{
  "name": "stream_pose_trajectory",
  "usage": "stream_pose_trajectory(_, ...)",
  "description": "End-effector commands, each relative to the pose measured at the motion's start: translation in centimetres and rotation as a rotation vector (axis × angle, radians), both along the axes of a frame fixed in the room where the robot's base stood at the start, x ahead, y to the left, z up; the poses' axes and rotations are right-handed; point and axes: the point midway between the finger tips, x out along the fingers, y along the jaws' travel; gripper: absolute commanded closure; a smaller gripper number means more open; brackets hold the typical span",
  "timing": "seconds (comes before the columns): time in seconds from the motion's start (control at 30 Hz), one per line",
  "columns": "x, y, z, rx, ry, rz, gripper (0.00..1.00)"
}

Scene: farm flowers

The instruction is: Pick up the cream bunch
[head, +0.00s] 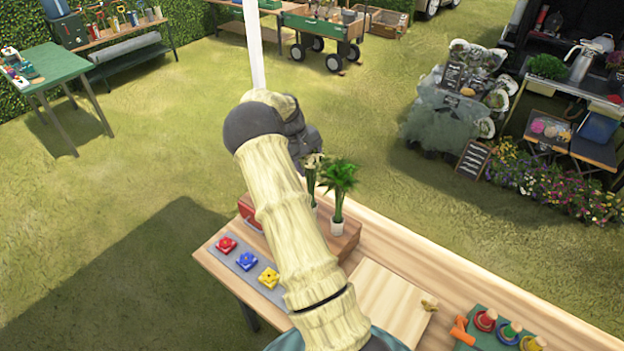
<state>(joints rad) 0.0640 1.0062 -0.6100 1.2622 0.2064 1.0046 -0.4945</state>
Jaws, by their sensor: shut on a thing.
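A bunch with pale cream flowers (313,163) and long green stems stands upright near the back of the wooden table (466,282). Its left side and lower part are partly hidden by my arm. My arm rises from the bottom middle and bends at a dark joint, with grey wrist-like parts just above and left of the cream flowers. My fingertips are hidden behind the arm, so their contact with the bunch cannot be seen.
Red (226,245), blue (246,261) and yellow (268,278) pieces lie on a grey strip left of my arm. A pale board (388,300) lies to the right.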

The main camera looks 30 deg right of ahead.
Motion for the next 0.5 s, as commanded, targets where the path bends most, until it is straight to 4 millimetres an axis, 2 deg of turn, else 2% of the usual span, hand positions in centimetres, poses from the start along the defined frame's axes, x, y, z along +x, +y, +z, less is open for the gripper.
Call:
stream_pose_trajectory(0.17,0.0,0.0,0.5,0.0,-0.001,-0.001,0.8)
stream_pose_trajectory(0.27,0.1,-0.1,1.4,-0.001,-0.003,0.0,0.8)
stream_pose_trajectory(0.37,0.1,-0.1,3.0,-0.001,-0.006,0.0,0.8)
stream_pose_trajectory(0.5,0.1,-0.1,6.3,-0.002,-0.008,0.001,0.8)
